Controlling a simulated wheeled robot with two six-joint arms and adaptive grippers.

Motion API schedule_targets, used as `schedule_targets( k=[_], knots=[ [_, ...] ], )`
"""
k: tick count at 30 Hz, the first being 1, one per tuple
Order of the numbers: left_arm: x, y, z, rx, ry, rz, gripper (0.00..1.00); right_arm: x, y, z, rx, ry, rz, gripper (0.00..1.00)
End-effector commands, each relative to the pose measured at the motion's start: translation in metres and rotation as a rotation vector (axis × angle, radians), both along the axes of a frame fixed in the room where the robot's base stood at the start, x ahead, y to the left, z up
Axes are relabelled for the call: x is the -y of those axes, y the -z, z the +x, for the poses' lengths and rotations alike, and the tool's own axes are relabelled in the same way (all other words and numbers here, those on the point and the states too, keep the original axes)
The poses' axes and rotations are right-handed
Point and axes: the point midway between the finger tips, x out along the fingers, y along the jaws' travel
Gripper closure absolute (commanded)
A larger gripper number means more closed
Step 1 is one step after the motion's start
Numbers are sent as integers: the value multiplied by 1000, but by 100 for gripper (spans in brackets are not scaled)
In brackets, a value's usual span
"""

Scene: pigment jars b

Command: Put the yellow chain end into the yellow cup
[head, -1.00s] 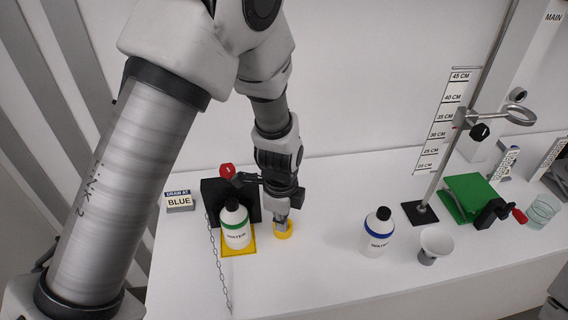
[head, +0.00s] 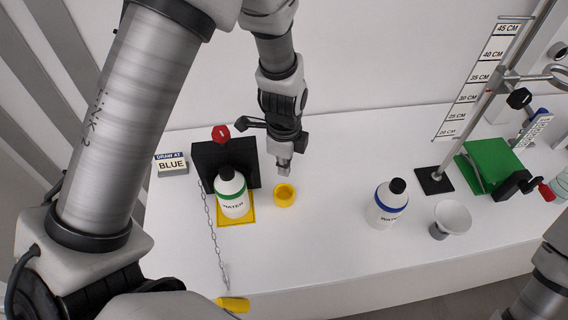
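The yellow cup (head: 284,195) is a small round ring-like cup standing on the white table, right of the yellow square base under the white bottle. A grey chain (head: 214,236) runs from near the black block down to the table's front edge. The yellow chain end (head: 233,304) is at its lower end, by the front edge, partly beside my arm. My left gripper (head: 284,172) points down just above and behind the cup, apart from it. Its fingers show as one narrow block, so I cannot tell whether they are open or shut. My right gripper is out of view.
A green-banded bottle (head: 233,197) stands before a black block (head: 211,160) with a red knob. A blue-banded bottle (head: 386,205), a white funnel-like cup (head: 452,217), a stand with a black base (head: 434,181) and a green block (head: 490,165) are right. The table between the cup and blue-banded bottle is clear.

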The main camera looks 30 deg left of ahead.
Motion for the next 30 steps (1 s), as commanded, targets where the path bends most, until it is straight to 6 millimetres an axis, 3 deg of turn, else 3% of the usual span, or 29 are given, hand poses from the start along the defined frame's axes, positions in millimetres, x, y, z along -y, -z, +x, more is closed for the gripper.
schedule_targets(
  k=[3,8,30],
  knots=[
    [0,19,0,1,0,0,100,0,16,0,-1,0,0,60],
    [0,29,0,1,0,0,100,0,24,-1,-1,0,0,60],
    [0,30,0,1,0,0,100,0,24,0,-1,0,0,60]
  ],
)
